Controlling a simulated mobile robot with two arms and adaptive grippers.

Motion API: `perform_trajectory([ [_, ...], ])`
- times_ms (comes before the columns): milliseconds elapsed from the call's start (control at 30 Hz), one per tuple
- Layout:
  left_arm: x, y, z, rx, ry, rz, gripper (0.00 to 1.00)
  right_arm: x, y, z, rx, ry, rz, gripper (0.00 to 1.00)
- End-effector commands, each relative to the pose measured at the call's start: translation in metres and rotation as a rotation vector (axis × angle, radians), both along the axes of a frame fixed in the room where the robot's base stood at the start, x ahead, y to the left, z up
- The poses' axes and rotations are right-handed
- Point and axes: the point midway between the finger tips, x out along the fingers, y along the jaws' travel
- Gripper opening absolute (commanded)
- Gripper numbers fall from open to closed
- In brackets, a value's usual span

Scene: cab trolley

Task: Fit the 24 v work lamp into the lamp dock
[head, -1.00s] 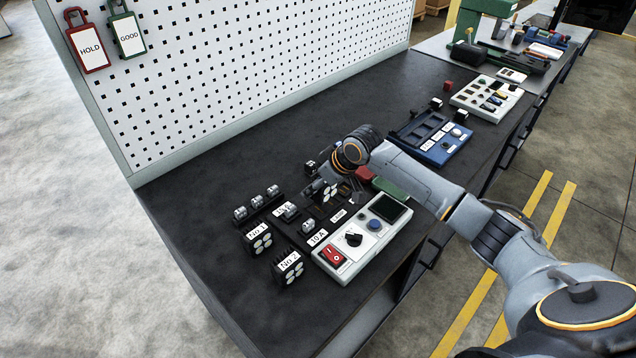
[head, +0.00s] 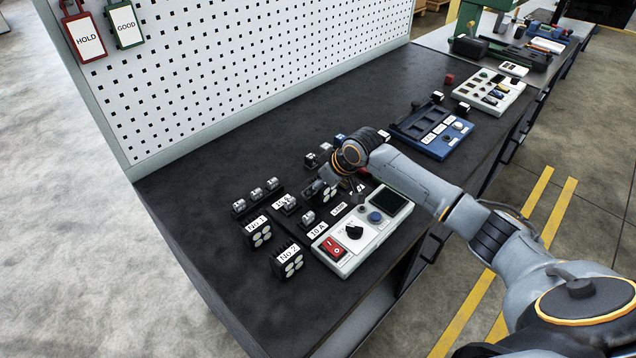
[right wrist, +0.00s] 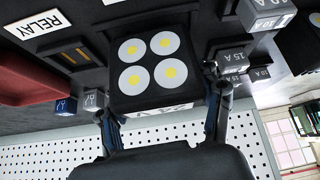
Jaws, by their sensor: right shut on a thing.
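My right gripper (head: 324,189) is shut on a dark, square lamp (right wrist: 150,66) with four round white-and-yellow lights. The lamp sits between the two fingers in the right wrist view, and an upside-down "24 V" label shows at its lower edge. The gripper is low over the dark labelled board (head: 322,218) on the bench. The lamp dock cannot be made out; the lamp and wrist cover that part of the board. Whether the lamp touches the board cannot be told. My left gripper is not in view.
Lamps No 1 (head: 258,233) and No 2 (head: 288,262) stand left of a grey control box (head: 358,232) with a red switch. Small "10 A" and "15 A" blocks (right wrist: 232,61) are close beside one finger. A blue tray (head: 440,140) lies farther back. The bench's left end is clear.

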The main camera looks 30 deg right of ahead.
Motion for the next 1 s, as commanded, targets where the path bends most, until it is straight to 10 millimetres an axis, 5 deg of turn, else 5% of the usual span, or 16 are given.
perform_trajectory([
  [467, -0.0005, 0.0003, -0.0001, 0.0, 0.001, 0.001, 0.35, 0.0005, 0.0001, 0.0001, 0.001, -0.002, 0.0, 0.2],
  [500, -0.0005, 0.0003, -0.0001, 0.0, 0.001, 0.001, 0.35, 0.0005, 0.0002, 0.0002, 0.001, -0.002, 0.0, 0.72],
  [600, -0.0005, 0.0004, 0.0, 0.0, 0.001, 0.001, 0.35, 0.0004, 0.0001, 0.0, 0.001, -0.002, 0.0, 0.92],
  [1000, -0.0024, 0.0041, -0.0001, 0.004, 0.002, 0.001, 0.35, -0.0016, -0.0008, 0.0003, -0.001, 0.002, 0.0, 0.92],
])
